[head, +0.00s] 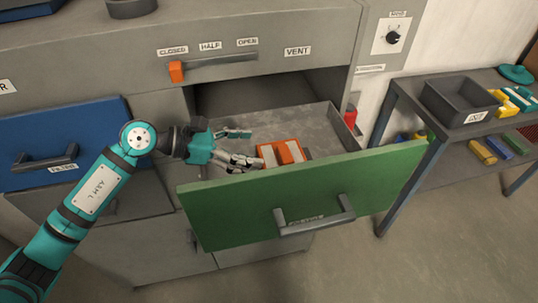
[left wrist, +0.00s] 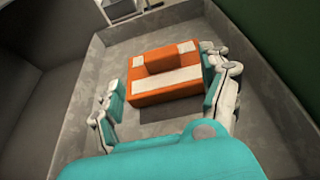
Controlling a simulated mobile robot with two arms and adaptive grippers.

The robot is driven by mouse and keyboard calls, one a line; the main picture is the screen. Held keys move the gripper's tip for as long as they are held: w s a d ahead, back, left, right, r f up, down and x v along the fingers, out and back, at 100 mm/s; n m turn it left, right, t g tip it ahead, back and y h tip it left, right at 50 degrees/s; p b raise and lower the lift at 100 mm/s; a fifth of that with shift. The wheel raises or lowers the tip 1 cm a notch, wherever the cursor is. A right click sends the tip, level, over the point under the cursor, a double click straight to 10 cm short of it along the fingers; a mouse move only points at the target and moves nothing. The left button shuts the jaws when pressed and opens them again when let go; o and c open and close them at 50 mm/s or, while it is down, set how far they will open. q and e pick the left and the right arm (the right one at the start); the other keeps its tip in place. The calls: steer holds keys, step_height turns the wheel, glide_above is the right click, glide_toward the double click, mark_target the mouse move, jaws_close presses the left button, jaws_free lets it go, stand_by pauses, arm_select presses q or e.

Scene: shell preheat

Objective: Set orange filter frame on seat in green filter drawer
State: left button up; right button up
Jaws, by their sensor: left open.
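The orange filter frame (head: 290,150) lies inside the open green filter drawer (head: 312,190); it has white panels and a raised orange block across its middle. In the left wrist view, the frame (left wrist: 160,88) rests on the grey drawer floor (left wrist: 172,128). My left gripper (head: 246,148) is open and reaches into the drawer from the left, close to the frame. In the left wrist view, the fingers of my left gripper (left wrist: 168,90) stand on either side of the frame, with a gap at the left finger. I cannot make out the seat. My right gripper is out of view.
The drawer's green front stands toward me. A vent slider with an orange knob (head: 176,71) is above the drawer. A closed blue drawer (head: 60,140) is at the left. A side table with a grey tray (head: 458,103) and several coloured pieces stands at the right.

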arm_select(q)
steer(key=v, duration=0.3)
steer(key=shift+s+a+r+b, duration=0.15)
steer(key=shift+a+b, duration=0.15)
steer(key=shift+b, duration=0.1)
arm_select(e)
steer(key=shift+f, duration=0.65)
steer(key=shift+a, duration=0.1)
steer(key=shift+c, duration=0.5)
